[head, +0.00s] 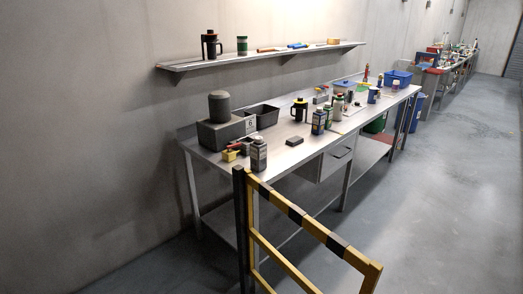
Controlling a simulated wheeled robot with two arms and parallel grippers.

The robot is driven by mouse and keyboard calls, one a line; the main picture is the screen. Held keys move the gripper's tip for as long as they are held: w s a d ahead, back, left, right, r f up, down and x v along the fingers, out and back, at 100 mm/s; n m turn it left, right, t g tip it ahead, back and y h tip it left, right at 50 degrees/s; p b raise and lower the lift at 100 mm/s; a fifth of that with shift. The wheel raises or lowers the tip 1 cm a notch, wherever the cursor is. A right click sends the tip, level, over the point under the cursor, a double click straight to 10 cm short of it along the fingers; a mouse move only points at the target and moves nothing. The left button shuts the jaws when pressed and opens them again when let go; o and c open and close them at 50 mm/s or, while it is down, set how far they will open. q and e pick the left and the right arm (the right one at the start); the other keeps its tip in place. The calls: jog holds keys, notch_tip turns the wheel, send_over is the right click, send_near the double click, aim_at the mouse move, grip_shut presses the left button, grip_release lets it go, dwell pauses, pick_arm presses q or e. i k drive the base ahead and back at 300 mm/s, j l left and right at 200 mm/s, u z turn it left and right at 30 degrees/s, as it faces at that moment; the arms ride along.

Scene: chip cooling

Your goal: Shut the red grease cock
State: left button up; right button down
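No grease cock can be made out for certain at this distance. A small red part (234,146) shows beside a yellow block (229,155) at the near left end of the steel workbench (283,163). It may be the red cock, but it is too small to tell its shape or whether it is open or shut. A grey box with a dark rounded top (219,107) stands just behind it. Neither of my grippers is in view.
A yellow and black barrier (318,229) stands in front of the bench's near end. A dark-labelled bottle (259,154) stands near the red part. Several bottles and tubs crowd the bench's far half. Open floor (440,190) lies to the right.

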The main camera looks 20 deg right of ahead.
aim_at(238, 145)
jog(key=i+j+z, duration=0.15)
jog(key=i+z, duration=0.25)
jog(key=i+j+z, duration=0.25)
jog(key=z, duration=0.2)
jog(key=i+j, duration=0.35)
jog(key=i+j+z, duration=0.15)
jog(key=i+j, duration=0.15)
jog(key=j, duration=0.15)
jog(key=i+j, duration=0.35)
jog(key=i+j+z, duration=0.1)
jog(key=i+j, duration=0.2)
jog(key=j, duration=0.2)
